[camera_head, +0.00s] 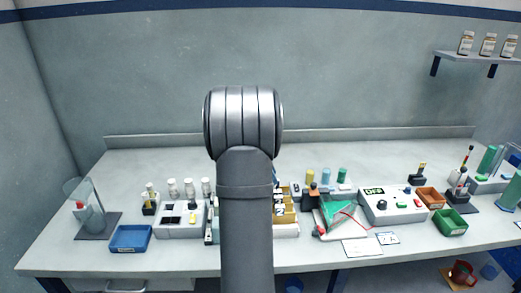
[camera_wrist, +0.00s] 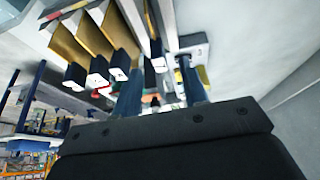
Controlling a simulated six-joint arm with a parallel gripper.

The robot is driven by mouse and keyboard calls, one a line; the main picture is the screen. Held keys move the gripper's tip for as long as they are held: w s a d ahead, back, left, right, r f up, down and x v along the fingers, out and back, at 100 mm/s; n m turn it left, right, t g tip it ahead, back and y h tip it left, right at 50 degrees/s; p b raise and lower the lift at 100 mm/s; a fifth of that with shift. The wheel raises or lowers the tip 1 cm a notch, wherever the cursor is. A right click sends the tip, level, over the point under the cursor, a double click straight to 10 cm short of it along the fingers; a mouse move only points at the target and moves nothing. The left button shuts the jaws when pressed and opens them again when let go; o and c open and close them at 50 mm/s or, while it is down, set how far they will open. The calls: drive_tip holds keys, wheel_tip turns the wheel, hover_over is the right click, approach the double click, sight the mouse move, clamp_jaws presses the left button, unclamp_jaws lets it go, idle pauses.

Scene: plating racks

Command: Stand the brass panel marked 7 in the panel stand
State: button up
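Several brass panels (camera_wrist: 75,43) with black tabs and small white labels stand side by side at the upper left of the wrist view. In the head view the brass panels (camera_head: 288,214) show just right of my arm, partly hidden by it. I cannot read the numbers, so I cannot tell which is 7. Another black tab (camera_wrist: 157,62) with a white label is farther right in the wrist view. My gripper (camera_wrist: 161,93) shows two dark blue fingers spread apart, with nothing clearly held between them. My arm hides the gripper in the head view. I cannot make out the panel stand surely.
A blue tray (camera_head: 131,239) and a grey device (camera_head: 181,219) are left of my arm. A white control box (camera_head: 391,205), a green-topped wedge (camera_head: 341,216), an orange bin (camera_head: 430,198) and a green bin (camera_head: 450,222) are at right. The bench's back strip is clear.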

drive_tip(key=v, duration=1.4)
drive_tip(key=shift+r, duration=0.2)
drive_tip(key=shift+f, duration=0.1)
drive_tip(key=x, duration=1.7)
